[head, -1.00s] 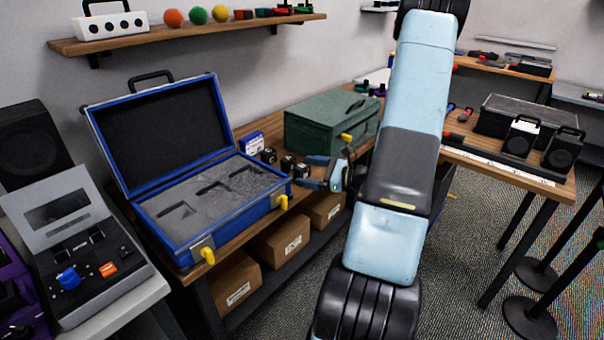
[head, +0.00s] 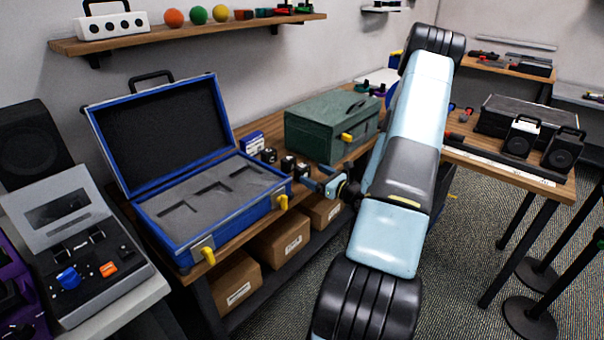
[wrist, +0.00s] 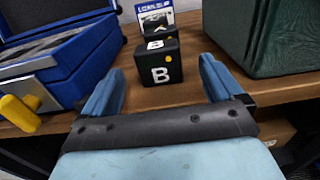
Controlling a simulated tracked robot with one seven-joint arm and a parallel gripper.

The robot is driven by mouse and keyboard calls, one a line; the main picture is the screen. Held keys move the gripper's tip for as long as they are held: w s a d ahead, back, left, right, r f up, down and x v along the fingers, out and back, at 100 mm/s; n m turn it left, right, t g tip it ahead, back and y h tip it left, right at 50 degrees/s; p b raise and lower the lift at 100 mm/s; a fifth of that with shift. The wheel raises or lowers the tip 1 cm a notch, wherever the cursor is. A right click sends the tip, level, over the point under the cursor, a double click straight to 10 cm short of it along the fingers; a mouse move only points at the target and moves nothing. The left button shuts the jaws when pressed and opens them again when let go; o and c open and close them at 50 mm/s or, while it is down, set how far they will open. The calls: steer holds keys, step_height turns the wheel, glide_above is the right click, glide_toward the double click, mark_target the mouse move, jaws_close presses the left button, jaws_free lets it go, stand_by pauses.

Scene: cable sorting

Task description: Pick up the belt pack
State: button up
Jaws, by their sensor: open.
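A small black box-shaped belt pack (wrist: 160,70) with a white "B" and a yellow dot stands near the front edge of the wooden bench. In the wrist view it lies between and beyond my open, empty blue fingers. My gripper (wrist: 159,80) also shows in the head view (head: 315,178), at the bench's front edge, just right of the small black boxes. The nearest of these boxes (head: 302,170) is close to the fingers, with no contact visible. A second black box marked "B" (wrist: 152,45) stands directly behind the first in the wrist view, partly hidden by it.
An open blue case (head: 175,238) with grey foam stands left of the belt packs. A green toolbox (head: 325,130) stands to the right, close to my right finger in the wrist view. A blue-and-white carton (wrist: 156,14) is behind. Cardboard boxes (head: 285,240) sit on the lower shelf.

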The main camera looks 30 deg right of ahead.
mark_target(306, 170)
steer(key=shift+x, duration=3.15)
steer(key=shift+s+a+r, duration=0.1)
steer(key=shift+a, duration=0.05)
steer(key=c, duration=1.1)
steer(key=shift+c, duration=0.2)
